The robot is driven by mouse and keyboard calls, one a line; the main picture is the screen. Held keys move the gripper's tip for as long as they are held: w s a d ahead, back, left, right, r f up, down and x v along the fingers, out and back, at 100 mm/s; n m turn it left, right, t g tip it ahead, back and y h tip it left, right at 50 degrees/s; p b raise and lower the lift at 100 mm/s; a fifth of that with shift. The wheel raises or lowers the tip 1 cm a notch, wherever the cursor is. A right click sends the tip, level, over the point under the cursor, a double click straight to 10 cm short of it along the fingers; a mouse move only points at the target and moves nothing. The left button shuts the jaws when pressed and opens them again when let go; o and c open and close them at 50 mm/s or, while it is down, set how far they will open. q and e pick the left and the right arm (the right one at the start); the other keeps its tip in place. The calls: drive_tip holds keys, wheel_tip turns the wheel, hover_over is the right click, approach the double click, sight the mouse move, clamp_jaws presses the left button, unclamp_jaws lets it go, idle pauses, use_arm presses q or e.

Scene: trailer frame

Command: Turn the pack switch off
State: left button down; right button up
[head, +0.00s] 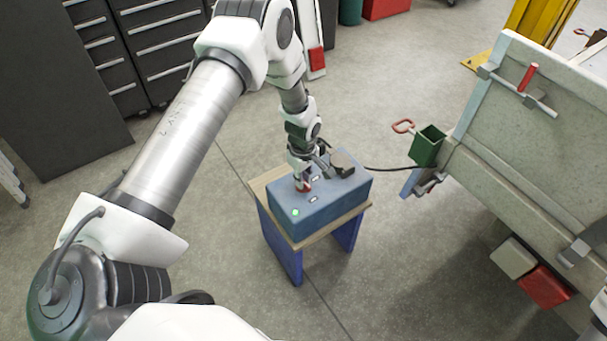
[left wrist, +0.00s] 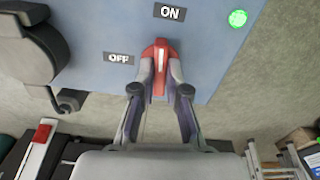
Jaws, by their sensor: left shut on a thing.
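The pack is a blue box (head: 338,200) on a small stool, and its top fills the upper part of the left wrist view (left wrist: 95,25). Its red switch (left wrist: 160,50) has a white line that points up the picture, roughly toward the ON label (left wrist: 170,12). The OFF label (left wrist: 118,58) is left of the switch. A green lamp (left wrist: 238,18) glows near the pack's corner, also seen in the head view (head: 295,212). My left gripper (left wrist: 160,78) is shut on the switch, one finger on each side.
The stool (head: 270,232) has a wooden top and blue legs. A black connector (head: 342,160) with a cable sits on the pack. The grey trailer panel (head: 530,120) with a green holder (head: 427,147) stands to the right. Drawer cabinets (head: 150,45) are behind.

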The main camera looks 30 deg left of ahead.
use_arm(q)
drive_tip(key=shift+r+n+p, duration=0.1)
drive_tip(key=shift+n+p, duration=1.5)
drive_tip(key=shift+p, duration=0.1)
drive_tip(key=shift+n, duration=0.3)
